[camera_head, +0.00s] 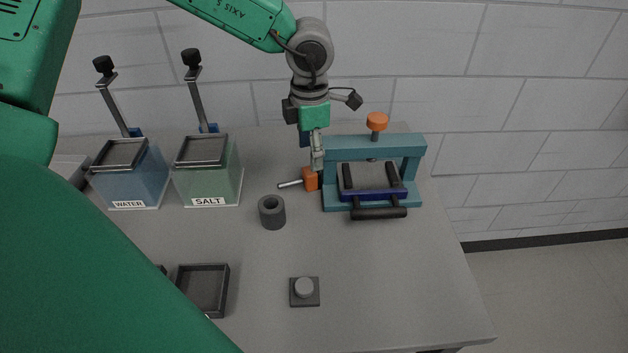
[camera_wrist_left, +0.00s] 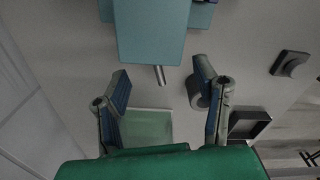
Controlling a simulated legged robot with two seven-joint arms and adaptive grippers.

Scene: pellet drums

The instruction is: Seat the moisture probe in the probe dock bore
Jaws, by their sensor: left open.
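The moisture probe appears to be the orange block (camera_head: 310,179) with a thin metal rod pointing left, beside the left post of the teal press frame. In the left wrist view only its metal rod (camera_wrist_left: 160,76) shows, past the teal post; the orange part is hidden. The probe dock looks like the dark grey upright cylinder (camera_head: 272,212) with an open bore on top, left of and nearer than the probe. It is partly behind a finger in the wrist view (camera_wrist_left: 196,92). My left gripper (camera_head: 316,163) is open above the orange block. My right gripper is out of view.
The teal press frame (camera_head: 373,143) with an orange knob and a blue black-handled piece stands close right of the gripper. WATER (camera_head: 130,175) and SALT (camera_head: 208,172) bins stand left. A dark tray (camera_head: 222,292) and a button block (camera_head: 304,291) lie nearer. The front-right table is clear.

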